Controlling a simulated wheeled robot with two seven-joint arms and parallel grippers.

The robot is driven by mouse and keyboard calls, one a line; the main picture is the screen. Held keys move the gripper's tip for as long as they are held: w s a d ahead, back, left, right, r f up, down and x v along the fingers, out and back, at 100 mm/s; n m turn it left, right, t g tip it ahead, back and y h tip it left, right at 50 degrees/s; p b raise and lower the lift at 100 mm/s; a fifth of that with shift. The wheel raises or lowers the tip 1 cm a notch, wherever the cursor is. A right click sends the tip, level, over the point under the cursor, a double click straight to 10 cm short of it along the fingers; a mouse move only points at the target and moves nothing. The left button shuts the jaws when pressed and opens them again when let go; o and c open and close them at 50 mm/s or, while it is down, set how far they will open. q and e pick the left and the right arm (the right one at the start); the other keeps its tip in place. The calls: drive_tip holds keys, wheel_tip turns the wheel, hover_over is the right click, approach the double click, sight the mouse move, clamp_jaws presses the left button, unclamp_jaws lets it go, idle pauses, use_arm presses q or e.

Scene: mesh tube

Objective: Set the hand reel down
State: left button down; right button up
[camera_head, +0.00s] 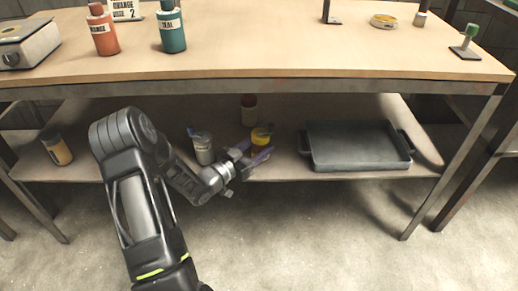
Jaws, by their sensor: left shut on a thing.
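My left arm reaches in from the left to the lower shelf (290,170) of the workbench. My left gripper (254,150) has purple fingers and is shut on a small yellow and dark thing (262,134), which I take to be the hand reel. The fingers partly hide it. It is at the lower shelf, left of the grey tray; I cannot tell whether it touches the shelf. My right gripper is not in view.
A grey tray (361,166) with handles fills the shelf's right part. A pale can (203,149) stands just left of my gripper, a dark red bottle (249,110) behind it. A yellow-banded jar (57,149) is far left. The benchtop (270,60) lies above the shelf.

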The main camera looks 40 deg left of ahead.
use_arm(q)
drive_tip(key=shift+f, duration=0.15)
drive_tip(key=c, duration=0.6)
unclamp_jaws()
drive_tip(key=shift+r, duration=0.35)
drive_tip(key=s+p, duration=0.1)
drive_tip(key=s, duration=0.3)
drive_tip(key=s+a, duration=0.1)
drive_tip(key=s, duration=0.3)
drive_tip(key=s+p, duration=0.1)
drive_tip(key=s, duration=0.3)
drive_tip(key=shift+a+f+p, duration=0.1)
drive_tip(key=shift+a+p, duration=0.25)
